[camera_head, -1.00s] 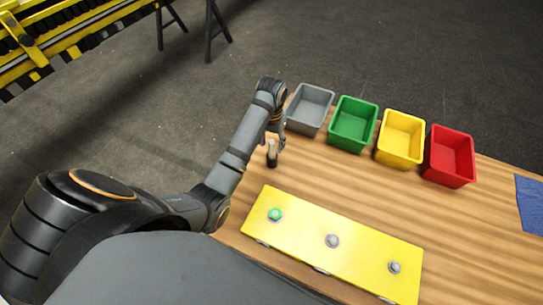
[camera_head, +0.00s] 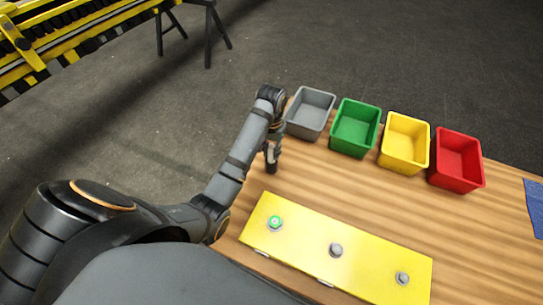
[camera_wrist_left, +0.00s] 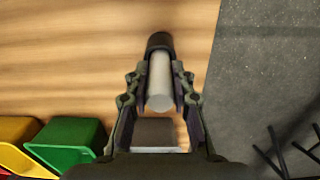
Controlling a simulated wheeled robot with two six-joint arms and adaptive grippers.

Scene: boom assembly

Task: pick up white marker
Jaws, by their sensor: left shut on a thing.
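The white marker (camera_wrist_left: 160,82), a pale cylinder with a dark end, shows between the fingers in the left wrist view. My left gripper (camera_wrist_left: 160,90) is shut on it, one finger on each side. In the head view my left gripper (camera_head: 272,160) is at the far left edge of the wooden table, and its fingers mostly hide the marker there. I cannot tell whether the marker touches the table. My right gripper is not in view.
Grey (camera_head: 310,113), green (camera_head: 354,128), yellow (camera_head: 404,144) and red (camera_head: 457,160) bins stand in a row along the table's back. A yellow panel with a green button (camera_head: 275,223) and two grey ones lies in front. Bare wooden tabletop (camera_head: 345,195) lies between.

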